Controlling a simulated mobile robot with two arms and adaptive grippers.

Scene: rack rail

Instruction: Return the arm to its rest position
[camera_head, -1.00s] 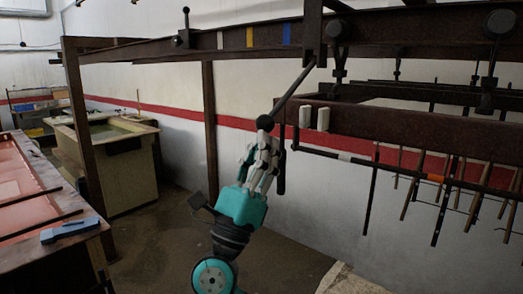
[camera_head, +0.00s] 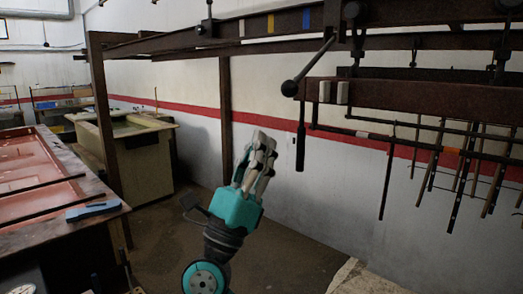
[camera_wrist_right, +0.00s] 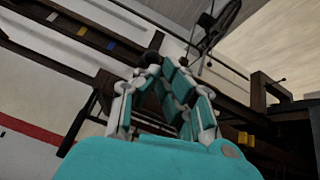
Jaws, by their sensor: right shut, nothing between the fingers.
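My right gripper (camera_head: 262,150) is teal with grey fingers and points upward in the head view. Its fingers are shut and hold nothing. It stands in the air, below and left of a dark lever with a round black knob (camera_head: 289,88), apart from it. In the right wrist view the fingers (camera_wrist_right: 172,68) rise from the teal body, with dark rails behind them. My left gripper is not in view.
A dark overhead rail (camera_head: 250,28) with coloured marks spans the top. A rack beam (camera_head: 430,98) with hanging rods is at the right. A red-topped table (camera_head: 40,185) with a blue object (camera_head: 92,210) is at the left. A tank (camera_head: 140,160) stands behind. Floor between is open.

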